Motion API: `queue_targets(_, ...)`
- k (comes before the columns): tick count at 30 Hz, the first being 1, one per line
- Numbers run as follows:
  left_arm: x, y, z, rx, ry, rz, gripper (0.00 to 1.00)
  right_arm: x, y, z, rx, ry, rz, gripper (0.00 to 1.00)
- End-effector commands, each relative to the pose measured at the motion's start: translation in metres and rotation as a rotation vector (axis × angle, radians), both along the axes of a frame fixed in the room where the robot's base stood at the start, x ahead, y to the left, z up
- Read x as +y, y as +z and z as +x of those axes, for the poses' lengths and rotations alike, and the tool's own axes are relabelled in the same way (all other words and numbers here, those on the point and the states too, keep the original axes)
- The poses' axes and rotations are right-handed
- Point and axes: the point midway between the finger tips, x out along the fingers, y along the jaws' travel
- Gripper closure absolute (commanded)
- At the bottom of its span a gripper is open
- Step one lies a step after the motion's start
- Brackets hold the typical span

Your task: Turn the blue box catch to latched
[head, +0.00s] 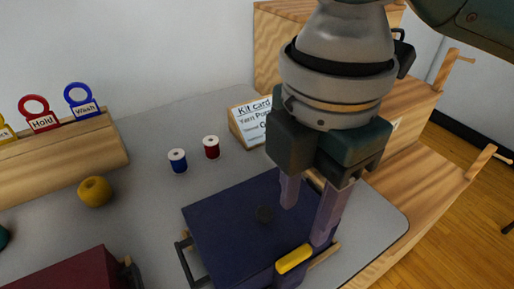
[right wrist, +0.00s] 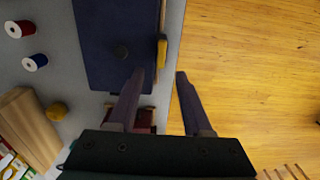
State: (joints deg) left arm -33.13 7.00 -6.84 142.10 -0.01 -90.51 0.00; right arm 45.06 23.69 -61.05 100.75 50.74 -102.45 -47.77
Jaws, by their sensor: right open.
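The blue box (head: 225,216) is closed on the grey table, with a small dark round knob on its lid. Its yellow catch (head: 294,259) is a short bar at the box's near right edge; it also shows in the right wrist view (right wrist: 162,52). My right gripper (head: 305,222) is open and empty, pointing down at the box's right edge. In the right wrist view its fingertips (right wrist: 160,74) lie on either side of the catch's line, with the catch just beyond them. I cannot tell whether a finger touches the box. My left gripper is out of view.
A dark red box (head: 75,274) stands at the near left. A blue spool (head: 178,161), a red spool (head: 212,147), a yellow ball (head: 95,191) and a kit card (head: 251,122) sit behind. A wooden rack (head: 65,157) holds tags. The table edge is close on the right.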

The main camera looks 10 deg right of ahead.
Motion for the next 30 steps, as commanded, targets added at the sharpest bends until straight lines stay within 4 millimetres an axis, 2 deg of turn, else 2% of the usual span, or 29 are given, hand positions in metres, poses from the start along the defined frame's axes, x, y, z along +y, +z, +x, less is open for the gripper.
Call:
queue_targets(9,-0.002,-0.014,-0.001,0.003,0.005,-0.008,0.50,0.000,-0.059,-0.001,0.002,-0.002,0.000,0.50)
queue_targets(15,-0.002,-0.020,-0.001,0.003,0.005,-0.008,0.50,0.000,-0.085,-0.001,0.000,-0.002,0.001,0.50)
queue_targets(26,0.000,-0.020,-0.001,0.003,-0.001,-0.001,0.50,0.000,-0.092,-0.001,-0.002,-0.001,0.002,0.50)
queue_targets(30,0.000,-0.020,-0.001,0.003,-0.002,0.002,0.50,0.000,-0.092,-0.001,-0.002,-0.001,0.002,0.64)
